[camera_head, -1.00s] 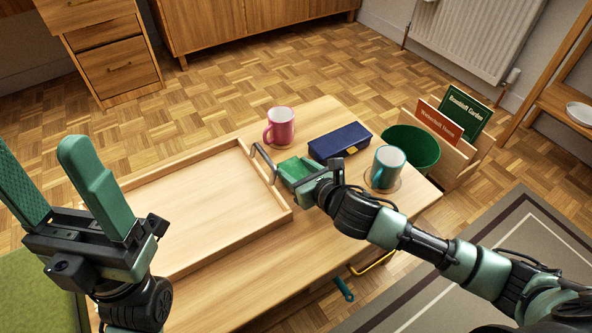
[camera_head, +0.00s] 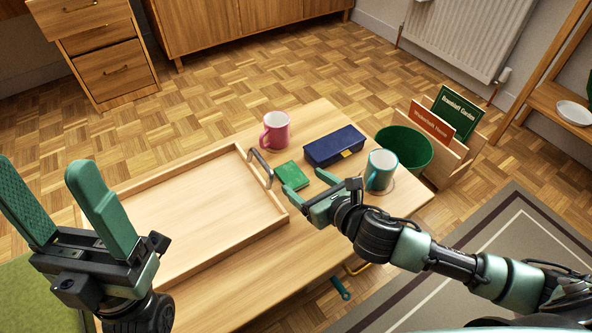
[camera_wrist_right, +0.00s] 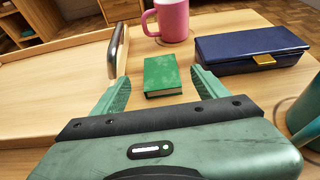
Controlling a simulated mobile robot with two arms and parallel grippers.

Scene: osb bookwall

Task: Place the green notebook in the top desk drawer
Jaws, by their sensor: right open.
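The small green notebook (camera_head: 292,175) lies flat on the low wooden table, between the tray's handle and the blue case. My right gripper (camera_head: 303,184) is open and empty just on the near side of it. In the right wrist view, the notebook (camera_wrist_right: 162,76) sits ahead, between the two spread fingertips (camera_wrist_right: 160,84). The desk with drawers (camera_head: 104,50) stands at the upper left; its top drawer (camera_head: 80,10) is partly cut off by the frame edge and appears pulled out. My left gripper (camera_head: 68,200) is raised at the left, open and empty.
A wooden tray (camera_head: 215,258) fills the table's left part. A pink mug (camera_head: 276,131), a navy case (camera_head: 335,146) and a teal mug (camera_head: 380,170) stand around the notebook. A green bin (camera_head: 408,146) and a file holder (camera_head: 452,165) stand beyond. Parquet floor separates table and desk.

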